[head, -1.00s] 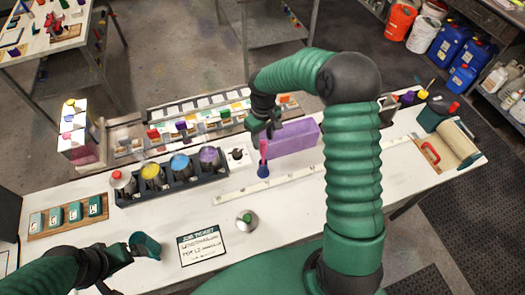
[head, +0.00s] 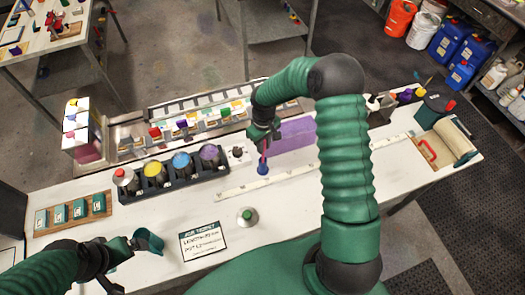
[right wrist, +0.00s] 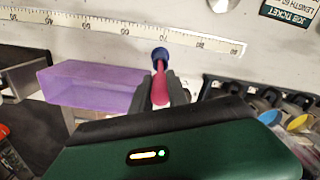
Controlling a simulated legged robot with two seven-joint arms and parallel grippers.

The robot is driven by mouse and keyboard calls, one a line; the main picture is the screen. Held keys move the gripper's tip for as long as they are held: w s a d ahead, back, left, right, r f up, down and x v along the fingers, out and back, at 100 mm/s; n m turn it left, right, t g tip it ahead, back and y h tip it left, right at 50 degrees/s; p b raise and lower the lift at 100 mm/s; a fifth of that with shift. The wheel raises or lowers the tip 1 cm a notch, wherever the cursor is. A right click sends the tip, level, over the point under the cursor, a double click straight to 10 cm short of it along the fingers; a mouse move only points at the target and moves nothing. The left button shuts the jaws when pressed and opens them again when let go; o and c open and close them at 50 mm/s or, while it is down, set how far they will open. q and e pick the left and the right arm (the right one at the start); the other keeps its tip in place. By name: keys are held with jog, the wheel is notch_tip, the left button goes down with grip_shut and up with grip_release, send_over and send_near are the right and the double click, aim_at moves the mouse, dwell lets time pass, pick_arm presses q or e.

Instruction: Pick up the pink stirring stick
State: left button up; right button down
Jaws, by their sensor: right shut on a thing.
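The pink stirring stick (head: 264,150) has a dark blue lower end and stands roughly upright in front of the purple bin. My right gripper (head: 264,136) is shut on its upper part. In the right wrist view the pink stick (right wrist: 160,86) lies between the two dark fingers (right wrist: 160,92), with its blue end pointing away from the gripper. I cannot tell whether that end touches the table. My left gripper (head: 124,248) is at the lower left, shut on a teal scoop (head: 148,242).
The purple bin (head: 292,138) is close beside the right gripper; it also shows in the right wrist view (right wrist: 88,84). A white ruler strip (head: 270,180) lies in front. A dark rack (head: 130,192) of colored buckets stands left.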

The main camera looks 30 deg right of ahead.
jog(key=shift+d+r, duration=0.1)
notch_tip(320, 180, up, 10)
jog(key=b, duration=0.3)
jog(key=shift+w+r, duration=0.1)
jog(key=shift+r, duration=0.2)
notch_tip(320, 180, up, 3)
jog(key=p, duration=0.3)
jog(key=shift+f, duration=0.2)
